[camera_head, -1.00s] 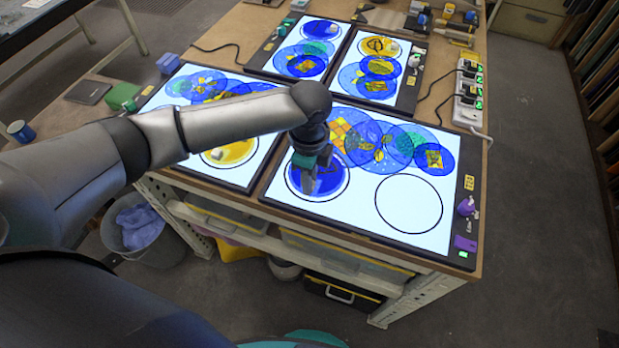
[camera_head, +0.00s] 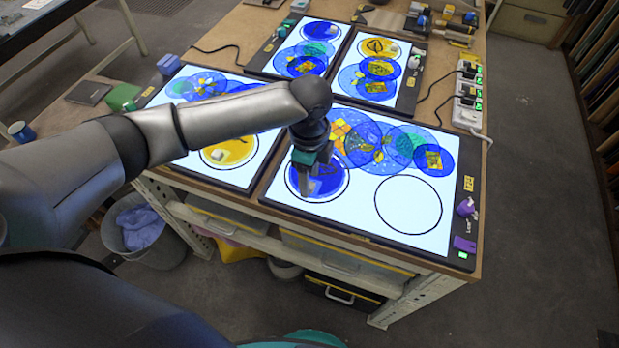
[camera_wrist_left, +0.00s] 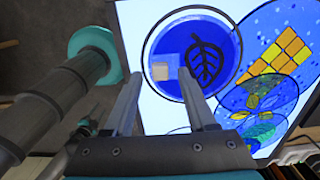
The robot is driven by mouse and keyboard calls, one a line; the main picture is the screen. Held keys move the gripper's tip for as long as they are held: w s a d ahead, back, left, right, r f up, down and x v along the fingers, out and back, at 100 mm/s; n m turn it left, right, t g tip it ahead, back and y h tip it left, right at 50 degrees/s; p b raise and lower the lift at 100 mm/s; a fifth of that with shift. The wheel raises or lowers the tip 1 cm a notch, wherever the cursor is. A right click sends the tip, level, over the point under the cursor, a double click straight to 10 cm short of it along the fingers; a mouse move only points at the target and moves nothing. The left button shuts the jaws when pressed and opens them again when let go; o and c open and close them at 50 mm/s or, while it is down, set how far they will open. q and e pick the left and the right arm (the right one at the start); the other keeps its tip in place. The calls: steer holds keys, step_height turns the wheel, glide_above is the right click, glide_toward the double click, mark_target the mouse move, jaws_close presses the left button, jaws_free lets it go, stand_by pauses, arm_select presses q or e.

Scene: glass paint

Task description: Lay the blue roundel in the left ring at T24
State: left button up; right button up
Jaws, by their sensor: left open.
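The blue roundel (camera_head: 333,182), with a dark leaf motif, lies flat inside the left ring (camera_head: 290,185) of the front right light panel (camera_head: 335,215). In the left wrist view the roundel (camera_wrist_left: 222,40) shows a thin pale gap to the ring on its left side. A small pale block on a blue square (camera_wrist_left: 160,70) stands on the roundel near its edge. My left gripper (camera_head: 307,186) is low over the roundel's left part. In the wrist view its open fingers (camera_wrist_left: 161,74) point towards the block, one on each side. My right gripper is not in view.
The panel's right ring (camera_head: 408,204) is empty. Overlapping blue discs (camera_head: 380,145) lie behind the rings. A purple knob (camera_head: 466,207) and a yellow label (camera_head: 469,183) are on the panel's right edge. Other lit panels stand left and behind. A power strip (camera_head: 468,95) lies at right.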

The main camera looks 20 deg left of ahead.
arm_select(q)
step_height(320, 180, up, 11)
steer(key=p, duration=0.1)
stand_by(0.5)
